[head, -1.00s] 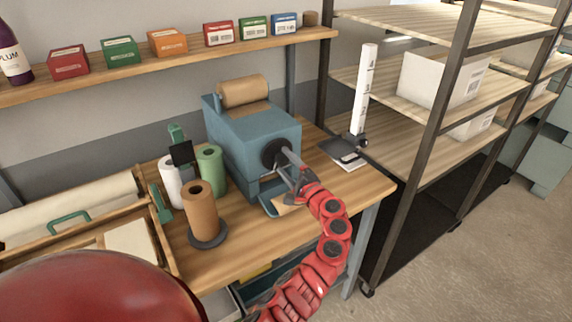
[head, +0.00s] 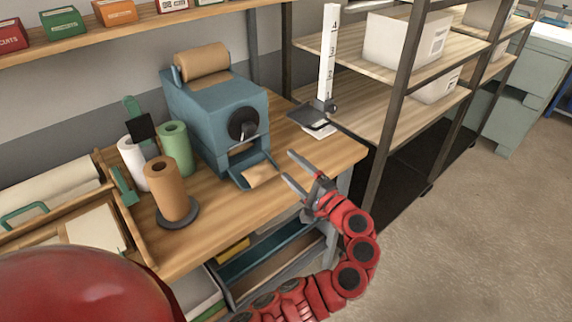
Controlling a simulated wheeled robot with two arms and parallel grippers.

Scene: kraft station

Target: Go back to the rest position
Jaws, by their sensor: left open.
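My left gripper (head: 288,165) is at the right front of the workbench, at the end of my red arm. Its two grey fingers are spread apart and point up and to the left, with nothing between them. It is to the right of the blue dispenser (head: 205,110) and apart from the dispenser's round black knob (head: 243,124). A piece of brown paper (head: 263,174) lies on the dispenser's front tray, left of the fingers. My right gripper is not in view.
The wooden bench (head: 215,225) holds a brown roll (head: 169,187) and a green roll (head: 175,150) at left. A white numbered post (head: 328,60) stands at the bench's back right. Shelving with white boxes (head: 405,42) stands behind at right. Floor (head: 480,240) at right is clear.

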